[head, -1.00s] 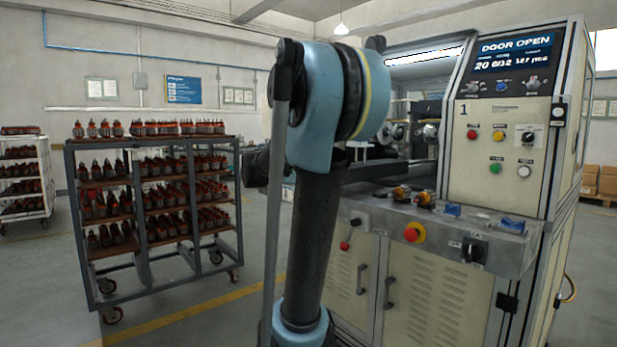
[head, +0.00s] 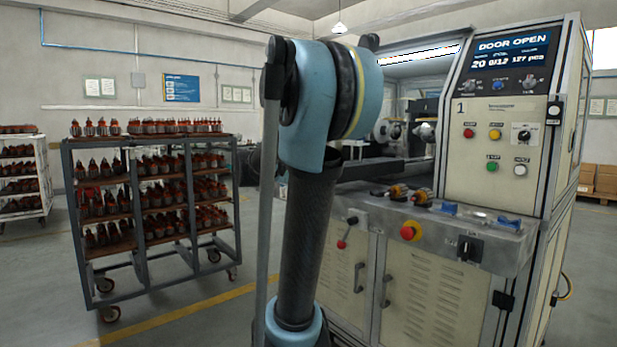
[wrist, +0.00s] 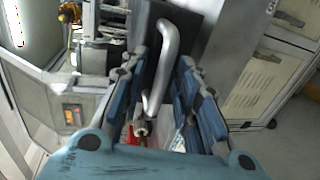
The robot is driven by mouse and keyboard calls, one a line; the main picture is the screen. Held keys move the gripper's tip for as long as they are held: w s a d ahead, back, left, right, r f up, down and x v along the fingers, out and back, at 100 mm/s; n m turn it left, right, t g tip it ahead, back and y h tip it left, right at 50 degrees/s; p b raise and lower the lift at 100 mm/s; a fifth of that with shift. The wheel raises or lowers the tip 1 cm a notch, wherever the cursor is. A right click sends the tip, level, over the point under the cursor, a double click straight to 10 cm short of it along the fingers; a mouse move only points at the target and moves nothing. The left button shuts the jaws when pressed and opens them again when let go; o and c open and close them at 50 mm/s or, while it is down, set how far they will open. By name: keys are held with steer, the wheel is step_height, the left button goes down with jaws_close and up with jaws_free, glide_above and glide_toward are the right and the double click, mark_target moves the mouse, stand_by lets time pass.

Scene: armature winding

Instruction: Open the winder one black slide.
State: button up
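Winder one (head: 497,130) is the cream machine marked "1" at the right in the head view. Its display reads "DOOR OPEN". A dark bar (head: 383,170), which looks like the black slide, lies across its work opening, partly hidden behind my arm. In the wrist view, a black plate (wrist: 192,24) carries a silver bar handle (wrist: 166,58). My gripper (wrist: 160,66) is open, with a blue finger on each side of the handle. Gaps show beside the handle; I cannot tell how far it reaches in between the fingers. The head view does not show my gripper clearly.
A control ledge (head: 395,215) with a red emergency knob (head: 411,231) and copper-wound parts runs along the winder's front. A loaded rack (head: 150,256) stands left, with open floor before it. Cream cabinet doors (wrist: 262,88) show at right in the wrist view.

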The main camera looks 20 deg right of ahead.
steer(key=v, duration=1.2)
stand_by(0.3)
stand_by(0.3)
steer(key=s+d+f+g+y, duration=0.15)
steer(key=s+f+y, duration=0.25)
steer(key=s+f, duration=0.45)
steer(key=s+a+f+m+y, duration=0.1)
steer(key=s+a+f+y, duration=0.2)
steer(key=f, duration=0.5)
steer(key=s+a+f+m+y, duration=0.1)
steer(key=s+a+f+y, duration=0.3)
steer(key=f, duration=0.5)
steer(key=s+a+f+m+y, duration=0.1)
steer(key=s+a+f+y, duration=0.3)
steer(key=f, duration=0.5)
steer(key=s+a+g, duration=0.1)
steer(key=s+a, duration=0.1)
steer(key=s, duration=0.1)
steer(key=shift+f, duration=0.2)
steer(key=shift+s+a, duration=0.1)
steer(key=shift+s, duration=0.05)
